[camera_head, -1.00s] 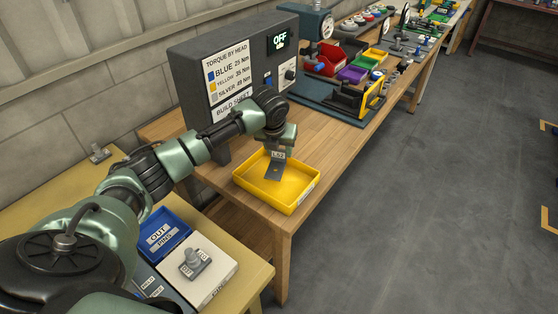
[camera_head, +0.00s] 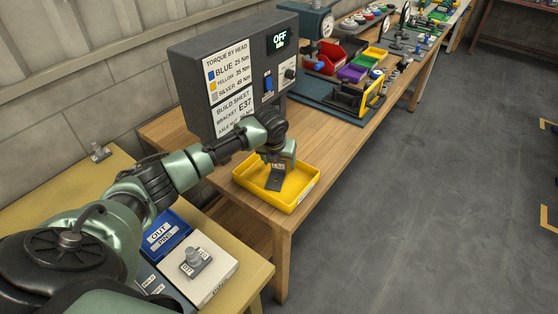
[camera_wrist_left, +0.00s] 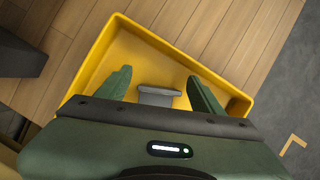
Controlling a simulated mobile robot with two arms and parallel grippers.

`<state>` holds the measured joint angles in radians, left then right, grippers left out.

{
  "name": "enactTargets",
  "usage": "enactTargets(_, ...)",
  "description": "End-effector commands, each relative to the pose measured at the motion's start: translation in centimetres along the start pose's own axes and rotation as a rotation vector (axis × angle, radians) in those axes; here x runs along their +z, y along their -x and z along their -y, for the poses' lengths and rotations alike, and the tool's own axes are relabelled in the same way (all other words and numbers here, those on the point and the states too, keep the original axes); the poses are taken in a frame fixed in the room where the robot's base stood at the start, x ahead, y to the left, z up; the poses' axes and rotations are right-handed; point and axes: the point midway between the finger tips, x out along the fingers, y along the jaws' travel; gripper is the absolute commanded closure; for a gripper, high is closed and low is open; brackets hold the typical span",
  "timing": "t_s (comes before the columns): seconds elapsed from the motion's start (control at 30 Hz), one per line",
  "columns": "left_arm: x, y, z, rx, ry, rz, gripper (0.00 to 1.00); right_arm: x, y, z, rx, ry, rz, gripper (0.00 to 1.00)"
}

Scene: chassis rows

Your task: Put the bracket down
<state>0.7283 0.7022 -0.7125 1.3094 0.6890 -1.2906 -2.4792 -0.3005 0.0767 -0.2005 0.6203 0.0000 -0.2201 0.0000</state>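The bracket is a small dark grey angled part. Its lower plate (camera_head: 275,183) shows in the head view inside the yellow tray (camera_head: 252,187), seemingly resting on the tray floor. My left gripper (camera_head: 277,161) is right above it, low over the tray, and hides its upper part. In the left wrist view the bracket (camera_wrist_left: 159,96) lies between the two green fingers of my left gripper (camera_wrist_left: 160,92). The fingers are spread, with a gap on each side of the bracket. My right gripper is not in view.
The torque display box (camera_head: 215,75) stands just behind the tray. The blue tray (camera_head: 163,240) and a white plate holding a grey part (camera_head: 195,261) are on the nearer table. Coloured bins (camera_head: 325,60) stand farther along the bench.

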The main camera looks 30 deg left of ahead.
Motion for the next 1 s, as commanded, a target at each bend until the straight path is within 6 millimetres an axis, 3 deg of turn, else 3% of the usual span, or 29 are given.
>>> enactTargets(0.33, 0.2, 0.9, 0.0, -0.001, 0.0, 0.003, 0.33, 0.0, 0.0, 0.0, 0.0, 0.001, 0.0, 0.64)
enactTargets(0.8, 0.2, 10.1, 0.0, -0.001, -0.001, 0.003, 0.33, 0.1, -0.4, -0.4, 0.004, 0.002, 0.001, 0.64)
enactTargets(1.0, 0.1, 12.0, 0.0, 0.0, 0.001, 0.001, 0.33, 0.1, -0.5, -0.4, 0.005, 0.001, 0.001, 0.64)
